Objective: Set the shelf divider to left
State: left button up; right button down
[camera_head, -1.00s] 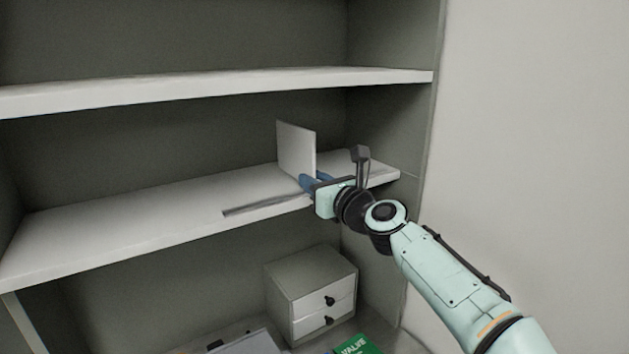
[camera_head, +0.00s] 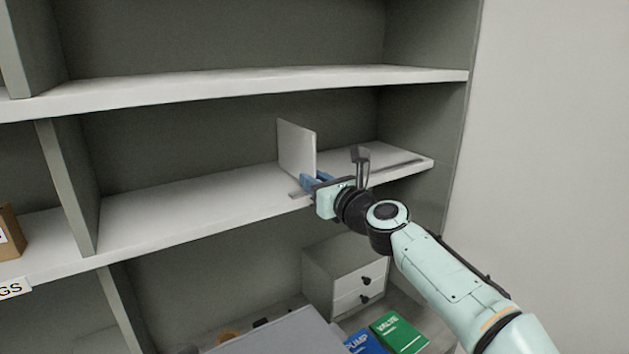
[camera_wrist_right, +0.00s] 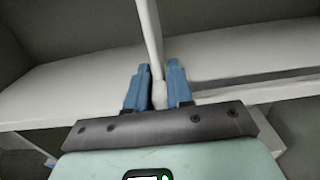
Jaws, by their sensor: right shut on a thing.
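The shelf divider (camera_head: 297,148) is a thin white upright panel on the middle shelf (camera_head: 190,205). A grey rail (camera_head: 398,170) runs along this shelf. The divider stands near the rail's left end, with most of the rail showing to its right. My right gripper (camera_head: 312,180) is shut on the divider's front lower part. In the right wrist view, the divider (camera_wrist_right: 150,35) rises between the two blue fingers (camera_wrist_right: 158,92). The fingers hide part of its base. My left gripper is not in view.
A vertical partition (camera_head: 75,180) bounds the bay at left. The shelf between it and the divider is clear. An upper shelf (camera_head: 240,85) is above. Below are a small drawer unit (camera_head: 340,275), a green box (camera_head: 400,332) and a blue box (camera_head: 365,343).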

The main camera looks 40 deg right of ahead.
jog(key=shift+a, duration=0.5)
jog(key=c, duration=1.1)
grip_release()
jog(key=s, duration=0.4)
jog(key=s+a, duration=0.1)
jog(key=s, duration=0.3)
jog(key=s+b, duration=0.1)
jog(key=s, duration=0.4)
jog(key=shift+s+a, duration=0.1)
jog(key=shift+a, duration=0.1)
